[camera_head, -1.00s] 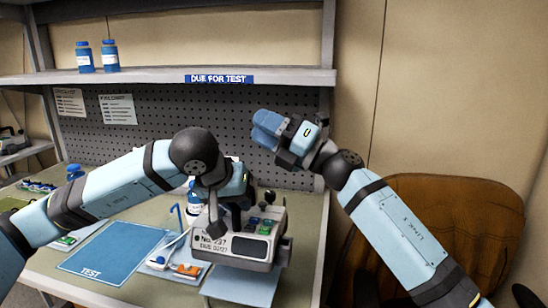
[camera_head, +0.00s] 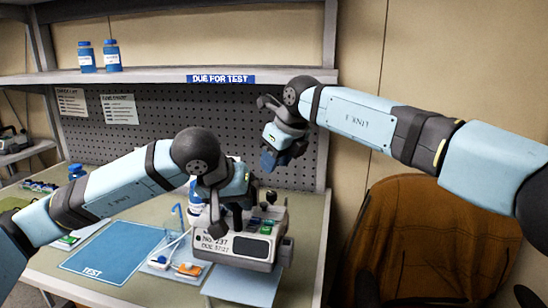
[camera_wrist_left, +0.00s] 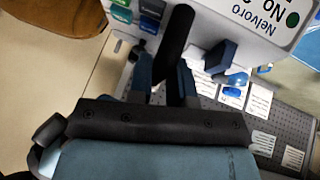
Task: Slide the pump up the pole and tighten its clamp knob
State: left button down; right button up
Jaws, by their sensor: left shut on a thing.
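The pump (camera_head: 236,246) is a pale box with a dark screen, coloured keys and a number label, sitting at the bench's front. Its pale body and label also show in the left wrist view (camera_wrist_left: 243,14). My left gripper (camera_wrist_left: 167,84) is shut on the pump's dark handle bar (camera_wrist_left: 176,32), which stands between its blue fingers. In the head view the left gripper (camera_head: 232,207) covers the pump's top left. A dark round knob (camera_head: 271,197) shows behind the pump's right side; I cannot tell if it is the clamp knob. My right gripper (camera_head: 272,158) hangs above it, fingers downward. The pole is not clearly visible.
A blue TEST mat (camera_head: 115,250) lies left of the pump, with small blue and orange parts (camera_head: 188,269) between. A shelf (camera_head: 150,78) with two blue bottles (camera_head: 99,56) spans above. A brown chair (camera_head: 440,240) stands to the right of the bench.

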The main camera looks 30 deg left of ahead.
aim_at(273, 194)
jog(key=shift+f, duration=3.7)
jog(key=c, duration=0.5)
